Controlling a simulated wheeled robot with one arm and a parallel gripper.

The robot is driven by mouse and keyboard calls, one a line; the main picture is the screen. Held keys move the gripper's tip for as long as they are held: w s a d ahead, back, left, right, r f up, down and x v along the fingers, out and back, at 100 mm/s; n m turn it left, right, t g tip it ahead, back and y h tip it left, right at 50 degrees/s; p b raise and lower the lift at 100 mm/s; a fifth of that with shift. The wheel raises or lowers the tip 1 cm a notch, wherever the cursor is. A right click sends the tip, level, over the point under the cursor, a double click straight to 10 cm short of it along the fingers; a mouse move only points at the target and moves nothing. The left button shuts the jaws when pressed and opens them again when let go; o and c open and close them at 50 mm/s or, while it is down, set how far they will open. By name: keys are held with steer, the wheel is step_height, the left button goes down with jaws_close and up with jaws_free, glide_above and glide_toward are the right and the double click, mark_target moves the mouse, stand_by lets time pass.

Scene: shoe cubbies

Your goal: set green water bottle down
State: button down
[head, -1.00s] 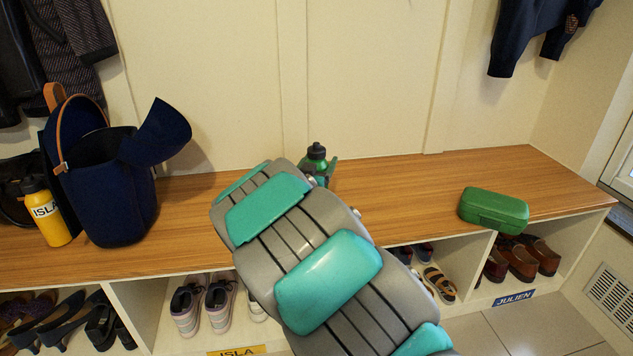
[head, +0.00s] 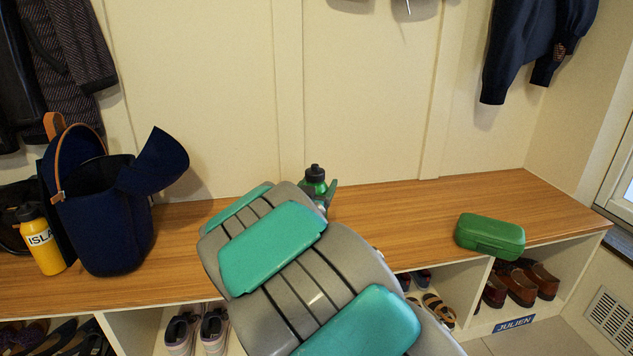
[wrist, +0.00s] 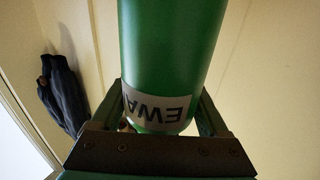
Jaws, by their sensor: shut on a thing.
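The green water bottle (head: 315,181) with a black cap shows over the wooden bench (head: 400,206), mostly hidden behind my arm. In the wrist view the bottle (wrist: 170,55) fills the middle, with a white label whose letters appear upside down. My gripper (head: 325,192) is shut on the bottle, one finger on each side of it in the wrist view (wrist: 160,110). The bottle looks about upright. My arm hides its base, so I cannot tell whether it touches the bench.
A green case (head: 489,237) lies on the bench to the right. A navy bag (head: 110,225) and a yellow bottle (head: 42,240) stand at the left. Bare bench shows on both sides of my arm. Shoes (head: 520,284) fill cubbies below. A dark jacket (head: 530,50) hangs at upper right.

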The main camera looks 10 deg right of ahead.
steer(key=s+r+b, duration=0.1)
steer(key=s+b, duration=0.1)
steer(key=s, duration=0.9)
steer(key=s+a+f+n+t+y+p, duration=0.1)
steer(key=s+a+y+p, duration=0.15)
steer(key=a, duration=0.95)
steer(key=s+a+f+n+y+p, duration=0.1)
steer(key=s+a+n+y+p, duration=0.15)
steer(key=a, duration=1.05)
steer(key=s+a+f+n+t+y+p, duration=0.1)
steer(key=s+a+y+p, duration=0.2)
steer(key=a, duration=0.9)
steer(key=w+d+f+h+p, duration=0.1)
steer(key=w, duration=1.6)
steer(key=shift+w+d+f, duration=0.35)
steer(key=shift+w, duration=0.05)
steer(key=shift+f, duration=0.1)
jaws_free()
